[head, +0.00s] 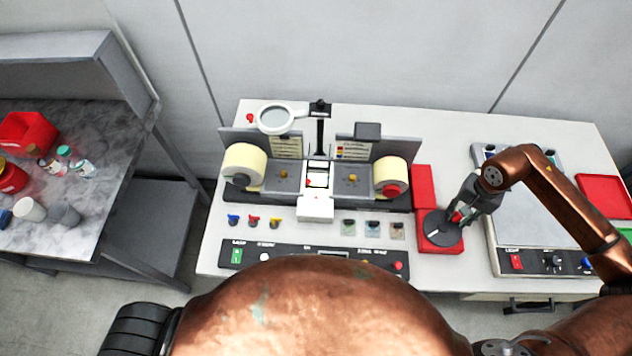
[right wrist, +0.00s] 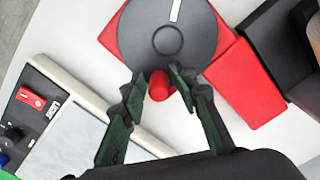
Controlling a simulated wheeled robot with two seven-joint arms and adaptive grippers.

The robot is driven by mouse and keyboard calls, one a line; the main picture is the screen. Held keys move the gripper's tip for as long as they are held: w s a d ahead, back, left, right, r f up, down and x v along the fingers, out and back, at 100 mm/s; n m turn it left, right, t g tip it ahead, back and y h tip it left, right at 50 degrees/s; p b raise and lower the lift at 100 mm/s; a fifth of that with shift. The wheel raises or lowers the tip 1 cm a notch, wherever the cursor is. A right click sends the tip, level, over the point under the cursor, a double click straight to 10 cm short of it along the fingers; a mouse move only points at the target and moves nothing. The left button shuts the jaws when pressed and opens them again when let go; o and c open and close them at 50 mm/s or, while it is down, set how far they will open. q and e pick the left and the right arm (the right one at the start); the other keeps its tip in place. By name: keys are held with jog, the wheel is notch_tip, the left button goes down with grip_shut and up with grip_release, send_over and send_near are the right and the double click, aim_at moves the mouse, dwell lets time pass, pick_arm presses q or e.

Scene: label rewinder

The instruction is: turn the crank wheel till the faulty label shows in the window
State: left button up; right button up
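The crank wheel (head: 437,229) is a dark grey disc on a red base, right of the rewinder. It has a white mark and a red knob, and also shows in the right wrist view (right wrist: 190,45). My right gripper (head: 458,214) is at the wheel's right side. In the right wrist view its fingers (right wrist: 160,80) lie on both sides of the red knob (right wrist: 159,88) and appear closed on it. The window (head: 318,180) sits between two cream label rolls (head: 244,163) (head: 389,172). A pale label shows there, too small to read. My left gripper is out of view.
A magnifier (head: 275,118) stands on a post behind the window. A control panel (head: 310,258) lies in front. A grey-topped device (head: 540,220) is right of the wheel, with a red tray (head: 604,195) beyond. A side table (head: 75,200) at left holds bottles and a red bin.

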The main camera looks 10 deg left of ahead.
jog(key=shift+o, duration=0.4)
jog(key=shift+r+p, duration=1.95)
jog(key=shift+r, duration=2.65)
jog(key=shift+s+d+f, duration=0.1)
